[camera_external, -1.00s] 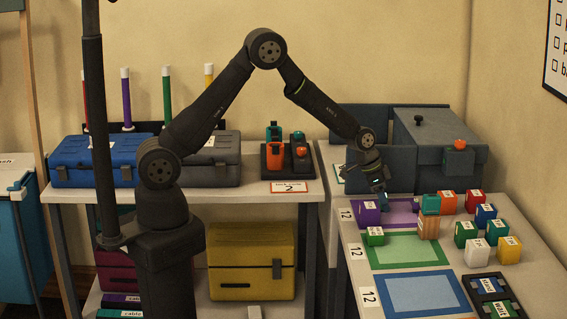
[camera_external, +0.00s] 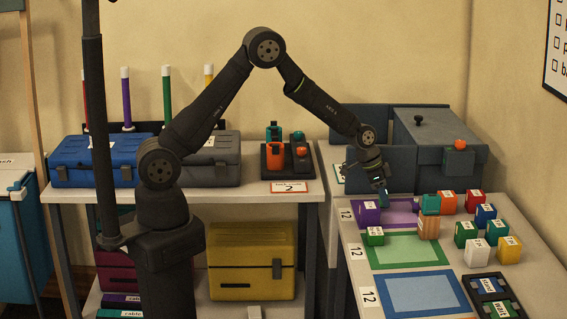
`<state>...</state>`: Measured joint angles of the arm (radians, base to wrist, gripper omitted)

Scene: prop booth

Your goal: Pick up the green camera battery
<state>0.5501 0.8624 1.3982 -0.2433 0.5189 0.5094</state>
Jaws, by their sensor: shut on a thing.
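My gripper (camera_external: 381,191) points down over the far part of the purple-bordered mat (camera_external: 404,207), just behind and right of a purple block (camera_external: 367,213). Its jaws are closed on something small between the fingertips. A teal-green tint shows there, but the thing is too small and too covered to identify. A green block with a white label (camera_external: 373,236) sits at the near left of the purple mat. Other green blocks stand at the right (camera_external: 465,233) and beside it (camera_external: 495,231). Which one is the camera battery I cannot tell.
Red, blue, white and yellow blocks crowd the right side. A grey box (camera_external: 440,150) stands behind. The green-bordered (camera_external: 375,256) and blue-bordered (camera_external: 384,300) mats look mostly clear.

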